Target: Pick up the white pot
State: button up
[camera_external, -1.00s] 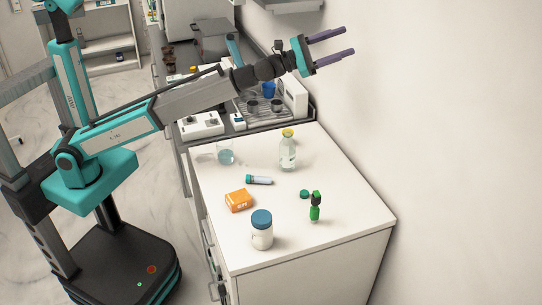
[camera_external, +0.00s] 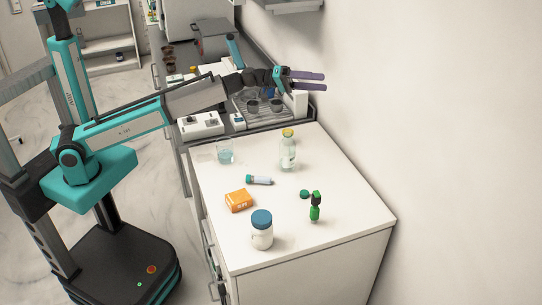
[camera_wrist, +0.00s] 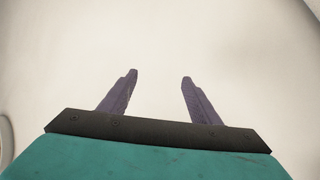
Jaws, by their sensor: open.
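The white pot (camera_external: 262,236) with a blue lid stands upright near the front left edge of the white counter. My gripper (camera_external: 324,80) is open and empty, high above the back of the counter, far behind the pot. In the wrist view my gripper (camera_wrist: 159,76) shows its two purple fingers spread apart before a plain pale surface. The pot does not show in the wrist view.
An orange box (camera_external: 239,200), a capped tube (camera_external: 259,180), a green dropper bottle (camera_external: 315,207), a glass bottle (camera_external: 288,152) and a beaker (camera_external: 225,153) share the counter (camera_external: 345,200). The wall (camera_external: 450,120) rises along the right. Equipment stands behind.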

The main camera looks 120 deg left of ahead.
jog(key=s+f+m+g+h, duration=0.1)
jog(key=s+f+m, duration=0.2)
jog(key=f, duration=0.3)
jog(key=s+f+m+g+h, duration=0.1)
jog(key=s+f+m+g, duration=0.1)
jog(key=f+m, duration=0.3)
jog(key=s+f+m+g+h+p, duration=0.1)
jog(key=s+f+m, duration=0.3)
jog(key=f, duration=0.3)
jog(key=shift+s+g, duration=0.2)
jog(key=shift+g, duration=0.1)
jog(key=shift+f, duration=0.15)
jog(key=shift+f+p, duration=0.3)
jog(key=shift+f, duration=1.3)
jog(key=shift+f, duration=0.1)
jog(key=shift+f+p, duration=0.4)
jog(key=shift+f, duration=1.25)
jog(key=shift+p+x, duration=0.3)
jog(key=shift+x, duration=1.25)
